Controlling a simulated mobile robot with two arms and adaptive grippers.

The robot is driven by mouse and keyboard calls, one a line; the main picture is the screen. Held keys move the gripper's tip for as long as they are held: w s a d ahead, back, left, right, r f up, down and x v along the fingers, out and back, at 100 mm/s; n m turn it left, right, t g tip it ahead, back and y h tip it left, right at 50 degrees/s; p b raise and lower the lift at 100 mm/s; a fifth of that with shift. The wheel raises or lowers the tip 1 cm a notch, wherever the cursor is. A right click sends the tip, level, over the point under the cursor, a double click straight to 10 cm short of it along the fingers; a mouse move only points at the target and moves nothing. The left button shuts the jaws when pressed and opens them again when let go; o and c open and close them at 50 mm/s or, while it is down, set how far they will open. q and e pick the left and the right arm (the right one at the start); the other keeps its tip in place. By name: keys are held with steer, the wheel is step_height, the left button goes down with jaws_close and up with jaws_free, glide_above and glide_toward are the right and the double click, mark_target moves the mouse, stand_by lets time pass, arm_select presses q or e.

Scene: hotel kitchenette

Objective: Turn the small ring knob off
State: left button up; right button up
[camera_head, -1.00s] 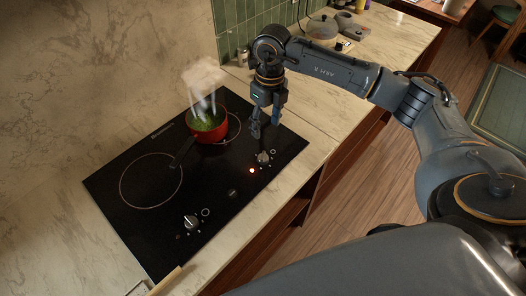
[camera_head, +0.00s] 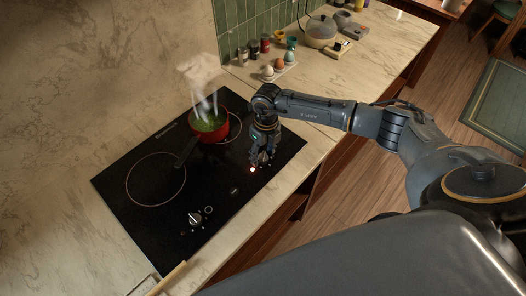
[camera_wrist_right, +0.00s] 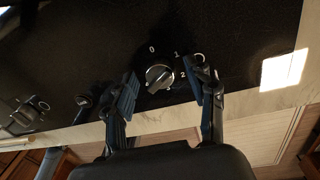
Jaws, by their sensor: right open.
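The small ring knob (camera_wrist_right: 159,76) is a round silver-and-black dial with 0, 1 and 2 printed beside it. Its grip bar lies slanted; I cannot tell the exact setting. My right gripper (camera_head: 262,158) points down over this knob at the hob's right front and mostly hides it in the head view. In the right wrist view its open fingers (camera_wrist_right: 167,88) stand on either side of the knob, with gaps. A red light (camera_head: 252,170) glows on the hob (camera_head: 215,185) beside it. My left gripper is not in view.
A steaming red pot (camera_head: 211,129) stands on the rear ring, its handle pointing front-left. A second knob (camera_head: 195,218) is at the hob's near end. Egg cups (camera_head: 267,74) and jars stand behind my right arm.

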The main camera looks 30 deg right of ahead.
mark_target(261, 154)
steer(key=c, duration=1.1)
steer(key=shift+f+n+b, duration=0.15)
steer(key=shift+n+b, duration=0.25)
steer(key=shift+b, duration=0.4)
steer(key=shift+c, duration=0.2)
steer(key=n+b, duration=0.8)
steer(key=b, duration=0.2)
steer(key=shift+a+b, duration=0.15)
steer(key=shift+b, duration=0.15)
steer(key=shift+r+n+g+h+b, duration=0.2)
steer(key=shift+n+g+h+b, duration=0.1)
steer(key=shift+n+b, duration=1.25)
steer(key=o, duration=1.1)
steer(key=shift+o, duration=0.2)
steer(key=shift+r, duration=0.1)
step_height(261, 154, up, 12)
steer(key=shift+w, duration=0.45)
